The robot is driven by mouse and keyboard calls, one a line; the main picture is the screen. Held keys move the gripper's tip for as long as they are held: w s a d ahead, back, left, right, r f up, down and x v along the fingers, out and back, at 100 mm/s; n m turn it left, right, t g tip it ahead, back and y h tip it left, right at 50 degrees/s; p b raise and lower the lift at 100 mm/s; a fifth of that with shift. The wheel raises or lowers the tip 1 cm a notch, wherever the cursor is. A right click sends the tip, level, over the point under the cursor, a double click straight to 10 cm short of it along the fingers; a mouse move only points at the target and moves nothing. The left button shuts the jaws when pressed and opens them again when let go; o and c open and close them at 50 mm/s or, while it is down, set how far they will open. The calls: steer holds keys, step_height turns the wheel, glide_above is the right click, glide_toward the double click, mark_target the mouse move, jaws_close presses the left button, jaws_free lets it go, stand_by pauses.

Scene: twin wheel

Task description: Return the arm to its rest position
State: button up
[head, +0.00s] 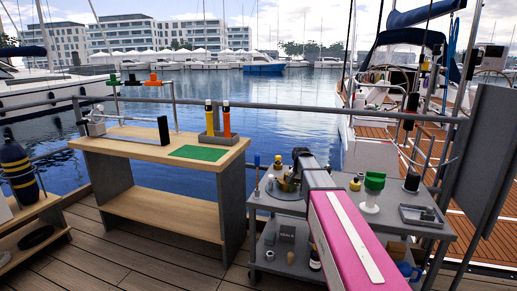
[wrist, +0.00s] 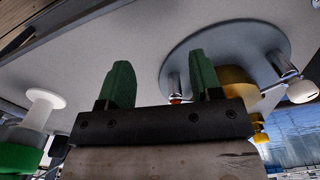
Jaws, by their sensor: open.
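My pink arm (head: 355,240) reaches from the lower right of the head view over a grey cart (head: 340,206). In the wrist view my gripper (wrist: 160,72) has its two green fingertips spread wide, with nothing between them. The cart top (wrist: 130,38) appears upside down behind the fingers, with a round grey plate (wrist: 222,42) close to the right finger. A brass piece (wrist: 237,82) on that plate is partly hidden by the right finger; I cannot tell whether they touch. In the head view the arm hides most of the gripper.
The cart carries a white stand with a green cup (head: 374,182), a black cylinder (head: 411,181) and a grey tray (head: 421,216). A wooden bench (head: 140,137) stands at left with a green mat (head: 200,153). A metal railing (head: 300,108) runs behind. Deck between bench and cart is clear.

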steer(key=s+f+n, duration=0.1)
steer(key=s+f, duration=0.3)
steer(key=s, duration=0.5)
steer(key=s+f+n, duration=0.2)
steer(key=s+f, duration=0.3)
steer(key=s, duration=0.4)
steer(key=s+f+n, duration=0.2)
steer(key=s+f, duration=0.3)
steer(key=s, duration=0.3)
steer(key=shift+s+f, duration=0.25)
steer(key=shift+s, duration=0.15)
steer(key=shift+a, duration=0.1)
